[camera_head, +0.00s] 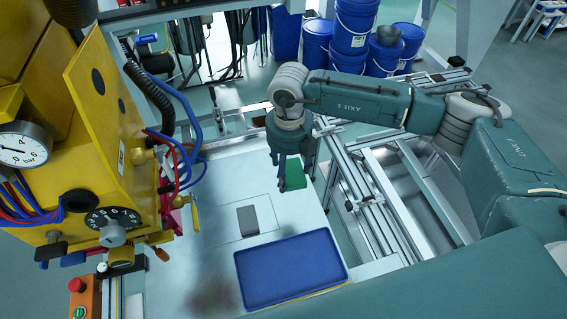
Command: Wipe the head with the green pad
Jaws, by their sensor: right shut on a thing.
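The green pad (294,176) is held by my right gripper (291,165), whose fingers point down and are shut on it. The pad hangs over the right part of the light work surface, beyond the blue tray; its exact height cannot be told. The yellow machine (88,130) stands at the left with a gauge, a dial, hoses and fittings on it. Which part of it is the head is not clear from this view. My left gripper is not in view.
A blue tray (290,268) lies on the light work surface (205,235) at the front. A grey block (248,220) lies behind it. Blue and red hoses (186,120) hang beside the machine. Metal rails (375,205) run at the right. Blue buckets (352,28) stand behind.

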